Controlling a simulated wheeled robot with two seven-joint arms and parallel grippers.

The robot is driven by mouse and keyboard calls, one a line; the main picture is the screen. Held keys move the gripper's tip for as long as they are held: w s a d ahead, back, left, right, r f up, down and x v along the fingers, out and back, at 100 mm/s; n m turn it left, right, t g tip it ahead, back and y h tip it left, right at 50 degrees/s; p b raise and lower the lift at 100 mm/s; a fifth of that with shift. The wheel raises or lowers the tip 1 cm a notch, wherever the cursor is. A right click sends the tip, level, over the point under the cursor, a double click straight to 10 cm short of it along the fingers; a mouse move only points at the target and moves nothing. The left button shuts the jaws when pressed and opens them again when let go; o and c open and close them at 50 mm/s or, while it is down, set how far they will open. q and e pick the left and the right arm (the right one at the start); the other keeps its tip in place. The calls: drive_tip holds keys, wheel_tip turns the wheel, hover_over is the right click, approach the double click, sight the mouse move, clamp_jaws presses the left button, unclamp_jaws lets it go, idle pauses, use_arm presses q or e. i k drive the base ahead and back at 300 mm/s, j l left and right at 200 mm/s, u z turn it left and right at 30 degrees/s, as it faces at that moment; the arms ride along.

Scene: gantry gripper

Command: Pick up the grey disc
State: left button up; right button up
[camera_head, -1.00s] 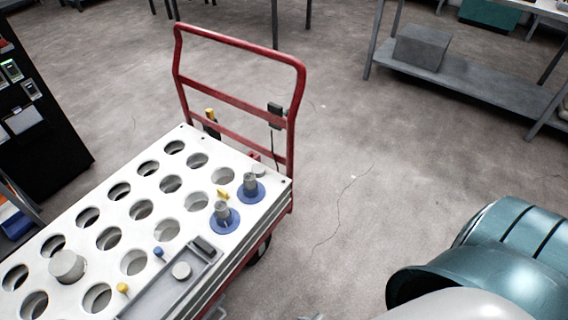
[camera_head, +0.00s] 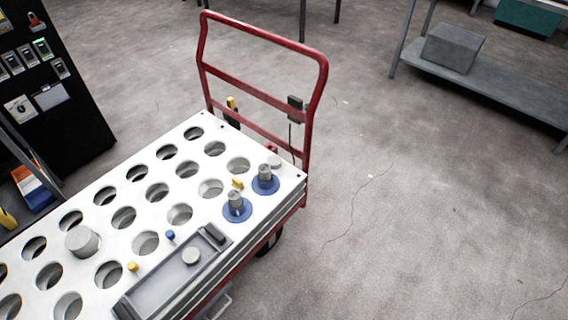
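A taller grey cylinder (camera_head: 82,241) sits among the round holes at the left. Two blue round bases with grey knobs, one here (camera_head: 237,208) and one here (camera_head: 265,180), stand near the cart's right end. Neither of my grippers shows in the head view.
The cart has a red push handle (camera_head: 262,95) at its far end. Small yellow and blue pieces lie on the top. A black panel (camera_head: 60,100) stands at the left, and a grey shelf with a box (camera_head: 451,48) at the upper right. The floor at right is clear.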

sight(275, 161)
drive_tip(key=i+l+u, duration=0.15)
drive_tip(key=i+l, duration=0.2)
drive_tip(key=i+l+u, duration=0.15)
drive_tip(key=i+l, duration=0.2)
drive_tip(key=l, duration=0.2)
drive_tip(key=i+l+u, duration=0.15)
drive_tip(key=i+l, duration=0.15)
drive_tip(key=l, duration=0.25)
